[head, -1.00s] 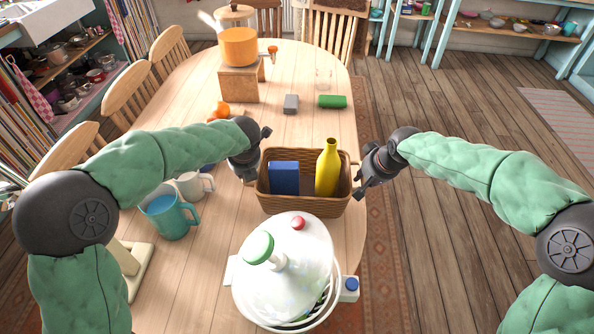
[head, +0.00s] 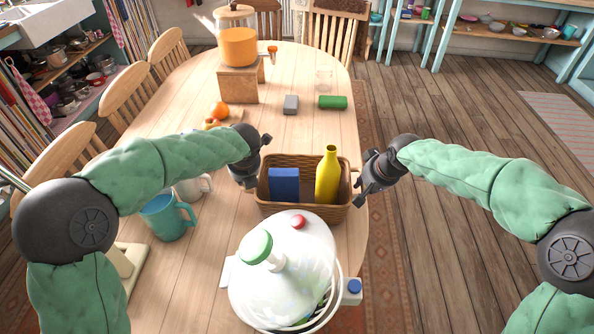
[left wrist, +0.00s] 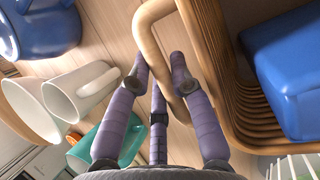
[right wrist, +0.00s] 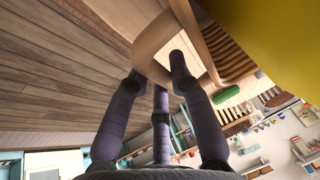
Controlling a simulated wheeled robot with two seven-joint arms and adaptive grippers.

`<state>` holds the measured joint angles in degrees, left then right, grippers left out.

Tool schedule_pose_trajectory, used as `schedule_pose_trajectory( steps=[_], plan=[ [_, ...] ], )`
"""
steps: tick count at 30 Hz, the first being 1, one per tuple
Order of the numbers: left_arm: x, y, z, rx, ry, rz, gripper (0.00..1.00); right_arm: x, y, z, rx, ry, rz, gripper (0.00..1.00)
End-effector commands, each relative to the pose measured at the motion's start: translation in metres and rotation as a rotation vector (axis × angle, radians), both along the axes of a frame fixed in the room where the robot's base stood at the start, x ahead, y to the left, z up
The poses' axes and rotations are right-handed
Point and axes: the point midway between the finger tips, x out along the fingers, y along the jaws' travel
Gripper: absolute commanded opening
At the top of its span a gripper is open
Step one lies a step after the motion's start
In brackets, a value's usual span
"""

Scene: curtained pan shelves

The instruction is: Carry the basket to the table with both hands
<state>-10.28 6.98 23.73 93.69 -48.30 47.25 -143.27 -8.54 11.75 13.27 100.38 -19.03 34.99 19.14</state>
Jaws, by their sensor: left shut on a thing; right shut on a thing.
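The brown wicker basket (head: 302,209) is over the near part of the wooden table (head: 345,130), holding a blue box (head: 284,185) and a yellow bottle (head: 327,176). My left gripper (head: 262,158) is at its left end; in the left wrist view the fingers (left wrist: 160,62) close around the pale looped handle (left wrist: 148,32). My right gripper (head: 362,172) is at the right end; in the right wrist view its fingers (right wrist: 154,70) close around the other handle (right wrist: 148,52). The basket looks level. Its underside is hidden, so I cannot tell whether it touches the tabletop.
A grey block (head: 291,104) and green cylinder (head: 333,102) lie beyond, with clear table between.

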Motion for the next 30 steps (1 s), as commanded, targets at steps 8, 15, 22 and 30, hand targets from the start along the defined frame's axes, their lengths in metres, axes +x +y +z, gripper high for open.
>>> schedule_pose_trajectory(
  steps=[8, 15, 22, 30],
  plan=[
    [0.0, -0.001, 0.0, 0.0, 0.0, -0.002, 0.3, 0.0, 0.001, 0.001, 0.001, 0.0, 0.001, 0.3],
    [0.0, -0.001, 0.0, -0.001, 0.0, -0.001, 0.45, 0.0, 0.0, 0.001, 0.001, -0.001, 0.001, 0.45],
    [0.0, -0.001, 0.002, -0.001, 0.0, -0.001, 0.45, 0.0, 0.0, 0.002, 0.001, -0.001, 0.0, 0.45],
    [0.0, 0.0, 0.018, -0.001, 0.0, 0.0, 0.45, 0.0, 0.0, 0.019, 0.001, -0.001, 0.0, 0.45]
  ],
)
